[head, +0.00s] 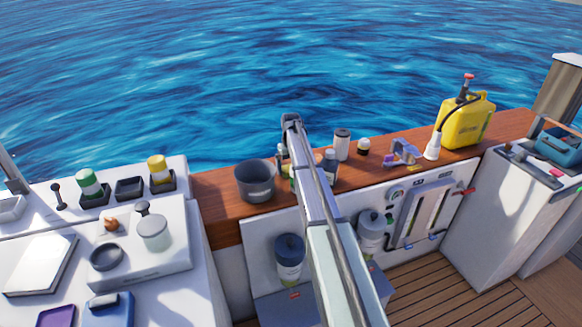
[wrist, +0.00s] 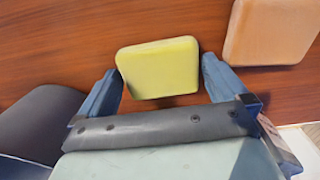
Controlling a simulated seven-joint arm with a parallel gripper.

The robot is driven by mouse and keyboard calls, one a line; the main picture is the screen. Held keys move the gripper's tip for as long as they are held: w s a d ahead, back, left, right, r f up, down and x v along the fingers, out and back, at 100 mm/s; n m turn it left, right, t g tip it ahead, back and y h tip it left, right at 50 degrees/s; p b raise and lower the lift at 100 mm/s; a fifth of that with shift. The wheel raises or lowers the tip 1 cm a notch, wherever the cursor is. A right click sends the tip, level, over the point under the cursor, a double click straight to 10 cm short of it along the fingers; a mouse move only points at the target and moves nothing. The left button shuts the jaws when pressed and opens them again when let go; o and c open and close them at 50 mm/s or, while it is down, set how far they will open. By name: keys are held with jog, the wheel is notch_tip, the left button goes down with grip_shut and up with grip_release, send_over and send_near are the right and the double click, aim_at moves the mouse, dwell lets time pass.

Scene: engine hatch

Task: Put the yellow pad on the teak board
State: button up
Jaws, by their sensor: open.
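The yellow pad (wrist: 158,68) is a rounded, flat block lying on a reddish-brown wooden surface (wrist: 60,35) in the wrist view. My gripper (wrist: 160,72) is open, with one blue finger on each side of the pad. Gaps show between the fingers and the pad. A tan-orange rounded block (wrist: 272,30) lies to the right, just beyond the right finger. I cannot tell whether the teak board is this wooden surface, which shows as a long counter (head: 222,222) in the head view. There, my arm hides the gripper and the pad.
A dark grey pot (head: 256,182) stands on the counter left of my arm; a dark rounded shape (wrist: 42,120) shows at left in the wrist view. Right of the arm stand a white can (head: 342,145), a purple clamp-like item (head: 403,152) and a yellow jerrycan (head: 467,122).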

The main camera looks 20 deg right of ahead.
notch_tip(320, 180, up, 12)
dwell(0.6)
